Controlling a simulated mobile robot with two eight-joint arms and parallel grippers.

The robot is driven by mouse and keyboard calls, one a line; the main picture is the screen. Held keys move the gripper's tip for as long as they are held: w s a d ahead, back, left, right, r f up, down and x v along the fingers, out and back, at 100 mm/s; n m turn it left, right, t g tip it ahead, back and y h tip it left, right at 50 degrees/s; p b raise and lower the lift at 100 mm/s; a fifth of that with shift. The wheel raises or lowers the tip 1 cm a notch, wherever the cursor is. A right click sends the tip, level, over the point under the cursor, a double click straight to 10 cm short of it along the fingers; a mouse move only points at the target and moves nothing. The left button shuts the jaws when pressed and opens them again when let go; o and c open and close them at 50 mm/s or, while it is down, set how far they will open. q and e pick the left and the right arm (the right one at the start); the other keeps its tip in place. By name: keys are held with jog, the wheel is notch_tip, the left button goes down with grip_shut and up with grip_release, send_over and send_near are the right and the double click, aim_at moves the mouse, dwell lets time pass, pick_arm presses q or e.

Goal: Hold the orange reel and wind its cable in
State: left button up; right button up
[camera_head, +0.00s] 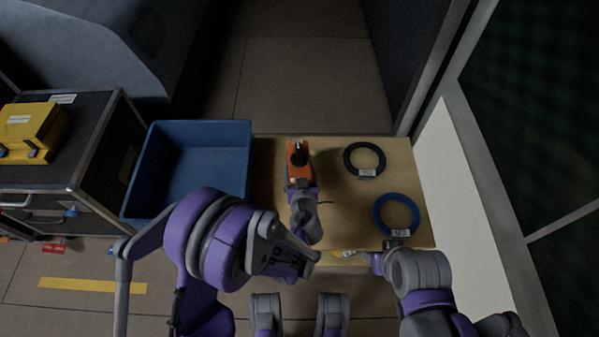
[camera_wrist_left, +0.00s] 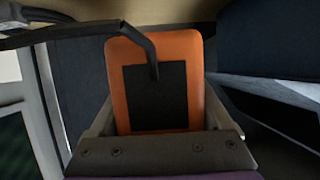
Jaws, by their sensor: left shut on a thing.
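The orange reel (camera_head: 298,158) is over the far left part of the wooden table, with a black part on its upper face. My left gripper (camera_head: 301,185) is shut on it from the near side. In the left wrist view the reel (camera_wrist_left: 119,75) fills the space between the fingers, showing a black panel and a dark bent bar or cable in front. A short dark cable (camera_head: 326,202) shows just right of the left gripper. My right gripper (camera_head: 374,261) is low at the table's front edge; its fingers are too small and dark to read.
A black cable coil (camera_head: 351,157) and a blue cable coil (camera_head: 378,218) lie on the table (camera_head: 338,222). A blue bin (camera_head: 247,165) stands left of it. A yellow case (camera_head: 42,122) sits on a dark flight case (camera_head: 92,107). A small yellowish item (camera_head: 344,253) is near the front edge.

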pick_arm(q)
jog(key=shift+f+b, duration=3)
jog(key=shift+f, duration=1.75)
jog(key=shift+f, duration=0.15)
